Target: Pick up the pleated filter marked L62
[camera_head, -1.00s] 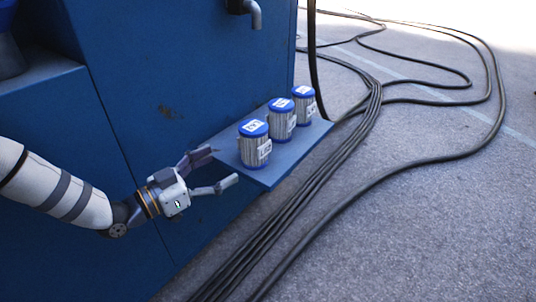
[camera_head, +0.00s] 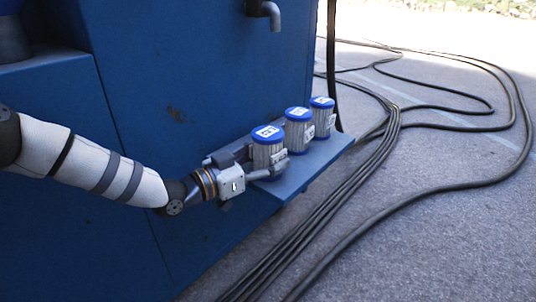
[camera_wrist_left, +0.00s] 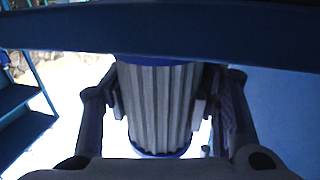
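Three pleated filters with blue caps and white labels stand upright in a row on a blue shelf (camera_head: 322,155): the nearest filter (camera_head: 268,153), the middle filter (camera_head: 298,134) and the far filter (camera_head: 321,118). Their label text is too small to read surely, so I cannot tell which is L62. My left gripper (camera_head: 252,168) is at the nearest filter, with a finger on either side of its body. In the left wrist view the grey pleats of this filter (camera_wrist_left: 158,105) stand between the fingers, seemingly with narrow gaps. My right gripper is not in view.
The shelf juts from a large blue cabinet (camera_head: 190,75). A pipe spout (camera_head: 270,14) sticks out above it. Thick black cables (camera_head: 345,185) run over the asphalt right of the shelf. The middle filter stands close behind the nearest one.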

